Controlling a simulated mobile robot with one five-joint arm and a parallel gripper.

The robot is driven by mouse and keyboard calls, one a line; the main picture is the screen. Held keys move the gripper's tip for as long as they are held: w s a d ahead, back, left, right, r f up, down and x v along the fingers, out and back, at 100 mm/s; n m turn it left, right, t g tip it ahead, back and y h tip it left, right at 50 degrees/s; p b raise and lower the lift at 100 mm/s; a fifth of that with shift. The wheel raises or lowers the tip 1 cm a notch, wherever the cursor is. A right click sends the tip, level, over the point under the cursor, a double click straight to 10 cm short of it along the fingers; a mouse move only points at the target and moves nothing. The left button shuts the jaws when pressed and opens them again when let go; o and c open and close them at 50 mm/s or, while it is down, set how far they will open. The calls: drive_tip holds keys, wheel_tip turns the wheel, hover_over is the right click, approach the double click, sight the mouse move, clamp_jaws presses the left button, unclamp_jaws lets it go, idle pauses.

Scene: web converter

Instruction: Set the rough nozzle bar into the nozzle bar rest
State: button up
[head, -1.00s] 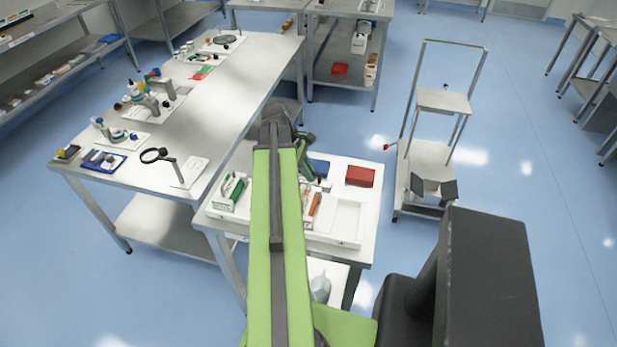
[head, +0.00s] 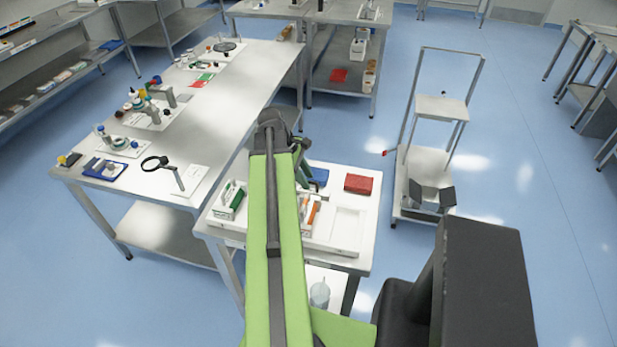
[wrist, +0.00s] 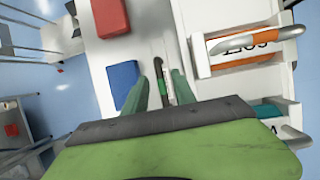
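My gripper (wrist: 161,78) points down over the white table in the wrist view, its two green fingers apart. A thin dark bar with a green part (wrist: 164,86) shows between the fingers, with a narrow gap on each side; I cannot tell whether it is the rough nozzle bar. A narrow pale slot or strip (wrist: 167,48) lies just beyond the fingertips; I cannot tell whether it is the nozzle bar rest. In the head view my arm hides most of the gripper and what is under it.
A blue block (wrist: 123,84) and a red box (wrist: 110,17) lie left of the fingers. A white holder (wrist: 203,55) with orange and teal pieces stands close on the right. The head view shows a long bench (head: 228,95) at left and a trolley (head: 425,165) at right.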

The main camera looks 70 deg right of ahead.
drive_tip(key=p+v, duration=0.8)
drive_tip(key=v, duration=0.2)
